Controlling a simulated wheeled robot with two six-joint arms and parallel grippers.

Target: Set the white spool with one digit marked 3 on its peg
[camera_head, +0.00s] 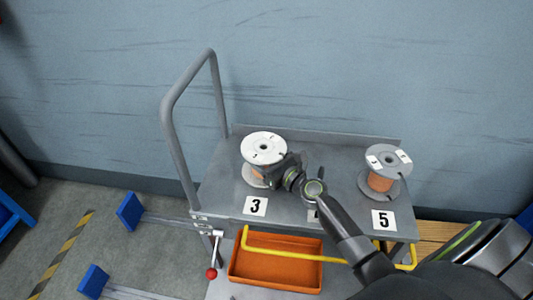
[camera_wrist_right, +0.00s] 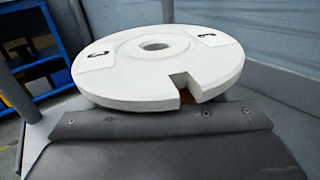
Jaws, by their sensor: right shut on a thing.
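The white spool (camera_head: 263,146) has a notched white top flange with small label patches; I cannot read their digits. It is upright over the cart top, behind the card marked 3 (camera_head: 255,206). My right gripper (camera_head: 277,172) reaches it from the right and is shut on it below the top flange. In the right wrist view the white flange (camera_wrist_right: 150,75) fills the upper middle, with its centre hole and notch showing. The peg is hidden, and I cannot tell whether the spool's base touches the cart top. My left gripper is not in view.
A grey spool wound with copper (camera_head: 388,160) stands at the right behind the card marked 5 (camera_head: 384,220). The grey cart top (camera_head: 225,190) has a tall handle (camera_head: 168,125) at its left. An orange tray (camera_head: 277,262) lies below. My right arm covers another card.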

